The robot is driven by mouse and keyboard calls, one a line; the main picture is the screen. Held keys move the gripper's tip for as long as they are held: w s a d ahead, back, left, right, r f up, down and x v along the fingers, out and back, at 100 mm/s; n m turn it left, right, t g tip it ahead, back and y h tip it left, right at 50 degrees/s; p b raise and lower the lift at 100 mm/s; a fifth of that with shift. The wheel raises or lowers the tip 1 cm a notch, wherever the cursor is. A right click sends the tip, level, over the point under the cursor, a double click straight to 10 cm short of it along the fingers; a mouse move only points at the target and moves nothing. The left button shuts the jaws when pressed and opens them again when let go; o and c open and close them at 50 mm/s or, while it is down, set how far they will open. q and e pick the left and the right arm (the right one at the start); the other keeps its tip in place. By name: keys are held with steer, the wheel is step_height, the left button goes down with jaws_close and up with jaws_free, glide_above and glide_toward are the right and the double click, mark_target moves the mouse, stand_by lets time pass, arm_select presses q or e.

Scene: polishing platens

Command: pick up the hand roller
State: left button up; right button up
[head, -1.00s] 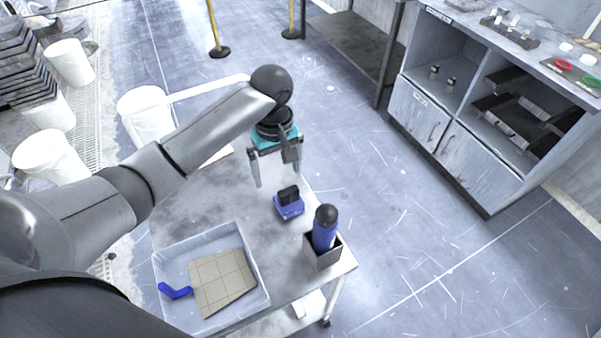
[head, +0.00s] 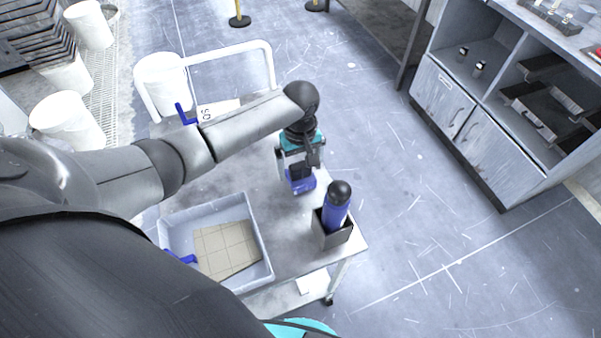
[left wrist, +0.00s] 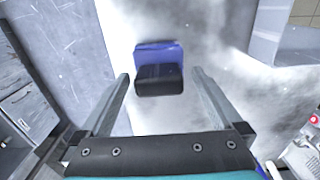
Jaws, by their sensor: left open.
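My left gripper (head: 299,172) is open and empty, pointing down over a blue block with a black part (head: 302,184) on the cart top. In the left wrist view the blue-and-black block (left wrist: 160,68) shows between the two spread fingers (left wrist: 161,76), with a gap on each side. I cannot tell for sure whether this block is the hand roller. A blue handle (head: 182,258) lies at the left side of the tray, and another blue handle (head: 184,114) shows behind my left arm; what they belong to is partly hidden. My right gripper is not in view.
A blue bottle with a black cap (head: 337,207) stands in a dark holder (head: 331,233) near the gripper. A pale tray (head: 266,262) holds a tan gridded sheet (head: 224,249). White buckets (head: 165,80) stand at left; a cabinet (head: 452,112) is at right.

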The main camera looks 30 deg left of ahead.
mark_target(301, 174)
arm_select(q)
step_height(301, 174, down, 3)
steer(key=shift+w+r+b, duration=0.1)
steer(key=shift+b, duration=0.3)
steer(key=shift+f, duration=0.5)
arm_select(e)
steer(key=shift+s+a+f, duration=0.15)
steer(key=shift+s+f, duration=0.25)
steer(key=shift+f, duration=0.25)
arm_select(q)
steer(key=shift+c, duration=0.6)
steer(key=c, duration=1.5)
steer(key=shift+o, duration=0.2)
steer(key=shift+r, duration=0.1)
